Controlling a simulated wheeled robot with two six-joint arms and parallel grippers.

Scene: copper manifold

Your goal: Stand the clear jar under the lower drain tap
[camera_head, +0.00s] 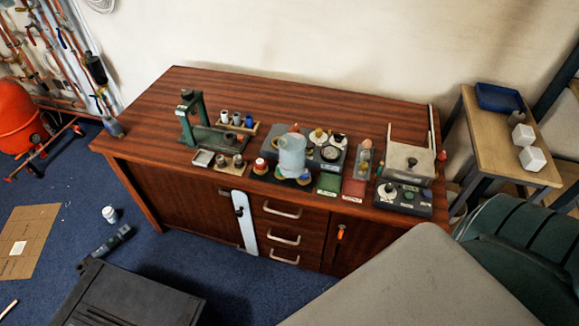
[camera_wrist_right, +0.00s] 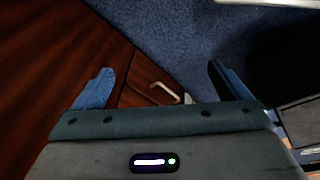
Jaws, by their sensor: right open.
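A pale, see-through jar-like vessel (camera_head: 291,157) stands upright among small items near the front of the wooden cabinet top; I cannot tell for sure that it is the clear jar. The copper manifold (camera_head: 48,48) is on the wall at the far left, with red and blue tap handles. I cannot tell which is the lower drain tap. My right gripper (camera_wrist_right: 157,72) shows in the right wrist view, open, with nothing between its blue-tipped fingers. It is above carpet and the cabinet's drawer front. My left gripper is not in view.
The wooden cabinet (camera_head: 150,110) carries a green press (camera_head: 192,120) and several small instruments. A white bottle (camera_head: 110,214) and a grey tool (camera_head: 108,242) are on the blue carpet. A red machine (camera_head: 18,115) stands below the manifold. A green chair (camera_head: 525,245) is at right.

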